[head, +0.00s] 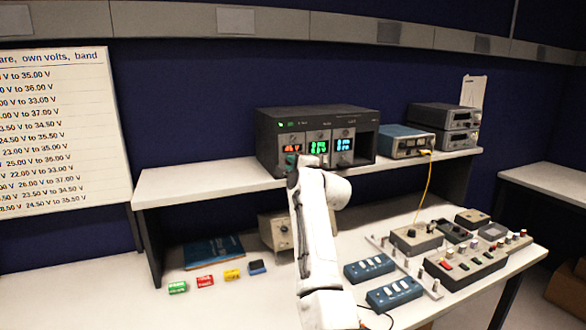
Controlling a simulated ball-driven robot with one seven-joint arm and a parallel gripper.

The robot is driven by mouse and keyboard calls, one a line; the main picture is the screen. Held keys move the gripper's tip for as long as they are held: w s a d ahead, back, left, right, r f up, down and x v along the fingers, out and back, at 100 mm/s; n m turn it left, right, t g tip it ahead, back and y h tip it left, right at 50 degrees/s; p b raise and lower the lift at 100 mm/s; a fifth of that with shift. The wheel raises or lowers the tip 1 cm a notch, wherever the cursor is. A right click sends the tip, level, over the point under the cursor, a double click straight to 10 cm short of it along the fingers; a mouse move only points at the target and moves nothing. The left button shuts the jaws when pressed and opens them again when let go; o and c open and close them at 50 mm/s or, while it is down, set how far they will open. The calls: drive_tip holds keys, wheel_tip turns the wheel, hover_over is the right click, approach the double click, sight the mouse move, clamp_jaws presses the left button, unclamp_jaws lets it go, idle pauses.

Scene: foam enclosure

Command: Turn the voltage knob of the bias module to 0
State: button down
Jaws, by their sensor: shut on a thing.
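The dark rack unit (272,143) stands on the raised shelf and holds several modules side by side. The left module has an orange-red display (292,149), the middle one a green display (317,147) and the right one a cyan display (343,145). The digits are too small to read surely. My gripper (291,161) reaches up to the lower front of the left module, shut on a knob there. The gripper hides that knob, so its pointer setting cannot be seen. Which module is labelled bias cannot be read.
A blue instrument (407,142) with a yellow cable and two stacked grey units (445,128) stand right on the shelf (210,178). Switch boxes (395,293) and control boxes (465,265) crowd the lower bench right. Small coloured blocks (205,281) lie left. A chart (55,130) hangs left.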

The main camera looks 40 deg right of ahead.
drive_tip(key=n+b, duration=0.2)
drive_tip(key=n, duration=0.6)
drive_tip(key=n+b, duration=0.1)
drive_tip(key=n, duration=0.8)
drive_tip(key=n+h+b, duration=0.1)
drive_tip(key=n+b, duration=0.1)
drive_tip(key=n, duration=0.6)
drive_tip(key=shift+f+n+b, duration=0.25)
drive_tip(key=shift+n+b, duration=0.1)
drive_tip(key=shift+n, duration=0.05)
drive_tip(key=c, duration=1.3)
unclamp_jaws()
drive_tip(key=shift+c, duration=0.2)
drive_tip(key=shift+r, duration=0.1)
drive_tip(key=shift+s+a, duration=0.1)
drive_tip(key=b+v, duration=0.1)
drive_tip(key=v, duration=0.9)
drive_tip(key=shift+s+b, duration=0.3)
drive_tip(key=shift+b, duration=0.05)
